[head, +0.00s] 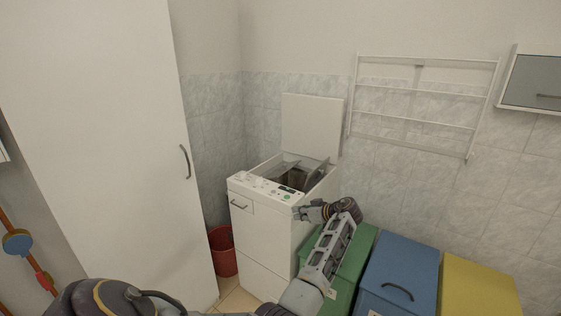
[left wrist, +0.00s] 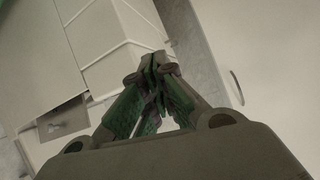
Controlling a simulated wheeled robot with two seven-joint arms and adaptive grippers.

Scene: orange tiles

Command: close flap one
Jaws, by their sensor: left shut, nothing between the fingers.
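A white top-loading washing machine (head: 262,225) stands against the wall with its lid (head: 312,125) raised upright. Its top opening shows a dark drum (head: 296,178). A grey metal flap (head: 318,173) stands tilted up at the right of the opening, and another metal edge shows at its left. I cannot tell which one is flap one. My left gripper (head: 299,212) is shut and empty, beside the machine's front right top corner, below the opening. In the left wrist view its fingers (left wrist: 158,68) meet at the tips with nothing between them.
A tall white cabinet (head: 110,150) stands at the left, a red bin (head: 223,252) beside the machine. Green (head: 352,262), blue (head: 402,270) and yellow (head: 478,287) bins stand to its right. A white drying rack (head: 425,100) hangs on the wall.

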